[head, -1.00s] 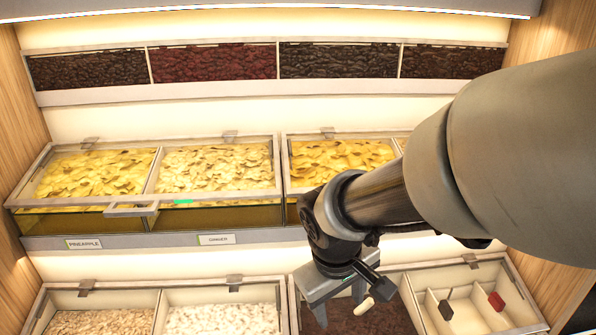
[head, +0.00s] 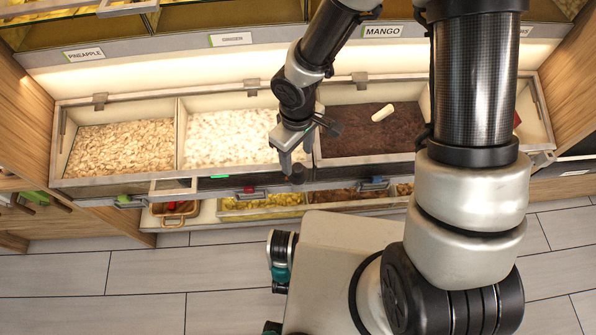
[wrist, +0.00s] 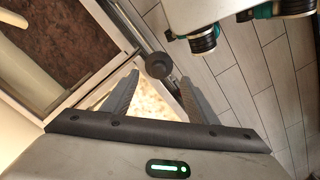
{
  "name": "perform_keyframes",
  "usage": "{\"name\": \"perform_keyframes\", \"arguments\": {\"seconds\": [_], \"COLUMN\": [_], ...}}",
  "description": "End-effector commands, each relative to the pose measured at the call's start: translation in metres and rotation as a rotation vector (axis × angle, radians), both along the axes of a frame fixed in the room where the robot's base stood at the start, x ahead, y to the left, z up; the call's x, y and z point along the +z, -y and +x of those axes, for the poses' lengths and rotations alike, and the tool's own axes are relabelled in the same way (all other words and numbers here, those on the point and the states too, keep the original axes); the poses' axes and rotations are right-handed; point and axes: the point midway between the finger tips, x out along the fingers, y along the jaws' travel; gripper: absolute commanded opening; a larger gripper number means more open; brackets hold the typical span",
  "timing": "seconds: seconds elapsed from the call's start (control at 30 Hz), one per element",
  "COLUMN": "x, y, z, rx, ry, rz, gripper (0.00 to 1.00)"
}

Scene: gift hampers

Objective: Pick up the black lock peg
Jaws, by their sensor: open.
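The black lock peg (head: 297,174) looks like a small dark round-topped piece at the front edge of the lower bins, near the divide between the white-flake bin and the brown bin. My gripper (head: 296,162) points down right at it, its jaws open. In the wrist view the peg's round dark top (wrist: 158,65) shows between and just beyond the tips of my two grey fingers (wrist: 160,77). A gap shows on both sides, so the fingers are not closed on it. The peg's lower part is hidden.
The white-flake bin (head: 181,135) and the brown bin (head: 365,160) lie behind the peg; a cream cylinder (head: 382,112) rests on the brown contents. Below are drawers with a red latch piece (head: 249,189) and a blue one (head: 376,182). An orange-brown basket (head: 175,210) stands lower left.

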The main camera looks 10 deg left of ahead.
Motion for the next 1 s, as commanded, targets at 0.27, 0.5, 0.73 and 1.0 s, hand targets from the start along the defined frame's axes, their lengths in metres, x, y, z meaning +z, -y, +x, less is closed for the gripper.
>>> {"name": "perform_keyframes", "arguments": {"seconds": [0.27, 0.5, 0.73, 1.0], "x": [-0.025, -0.060, -0.075, -0.075], "y": [0.000, 0.001, 0.001, 0.001], "z": [0.000, 0.001, 0.002, 0.002], "rx": [0.000, 0.001, -0.001, -0.001], "ry": [-0.001, -0.002, 0.001, 0.001], "rz": [-0.001, -0.002, -0.001, -0.001], "gripper": [0.53, 0.53, 0.53, 0.36]}}
